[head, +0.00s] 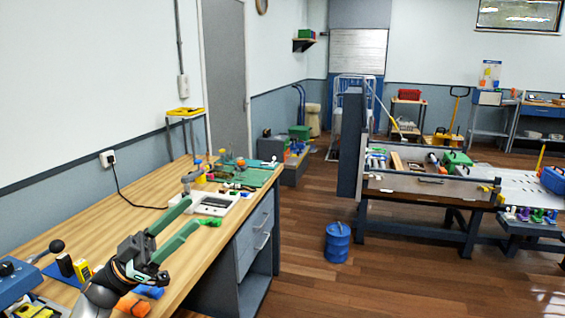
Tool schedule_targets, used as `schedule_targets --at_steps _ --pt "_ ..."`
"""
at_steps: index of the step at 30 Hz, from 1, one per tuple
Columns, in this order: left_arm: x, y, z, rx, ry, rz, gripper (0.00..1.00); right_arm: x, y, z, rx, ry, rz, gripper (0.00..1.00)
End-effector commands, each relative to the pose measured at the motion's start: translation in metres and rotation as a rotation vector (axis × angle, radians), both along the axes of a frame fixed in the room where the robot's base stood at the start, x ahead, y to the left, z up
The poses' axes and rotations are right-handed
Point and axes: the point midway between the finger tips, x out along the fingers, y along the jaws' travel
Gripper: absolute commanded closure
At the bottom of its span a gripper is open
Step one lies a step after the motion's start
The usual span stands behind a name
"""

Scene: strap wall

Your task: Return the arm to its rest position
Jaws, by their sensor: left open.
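My left gripper (193,214) comes in from the lower left over the wooden workbench (145,213). Its two long green fingers point up and away toward the far end of the bench. The fingers are spread apart and I see nothing held between them. The fingertips show close to a white tray-like device (213,203) with a dark middle; I cannot tell whether they touch it. My right gripper is not in view.
Orange and blue pieces lie by my left wrist. A green mat (262,177) with small items lies at the bench's far end. A blue drum (338,243) stands on the floor. A second workbench (430,186) is at right. Open wooden floor lies between.

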Motion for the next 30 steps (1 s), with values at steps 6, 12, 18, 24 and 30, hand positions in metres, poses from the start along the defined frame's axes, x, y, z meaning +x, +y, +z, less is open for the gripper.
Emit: schedule_targets --at_steps 6,12,18,24,30 --pt "0.059 0.048 0.01 -0.089 0.016 0.424 0.32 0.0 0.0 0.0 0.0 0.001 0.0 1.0" --pt "0.117 0.11 -0.015 -0.038 0.156 0.884 0.32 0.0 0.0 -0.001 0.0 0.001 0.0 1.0" --pt "0.149 0.155 -0.069 0.163 0.367 1.185 0.32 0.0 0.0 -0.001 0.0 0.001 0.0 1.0" --pt "0.157 0.177 -0.123 0.402 0.549 1.307 0.32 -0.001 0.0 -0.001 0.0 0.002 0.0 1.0" --pt "0.133 0.159 -0.198 0.558 0.669 1.276 0.32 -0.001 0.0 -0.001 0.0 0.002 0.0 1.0"
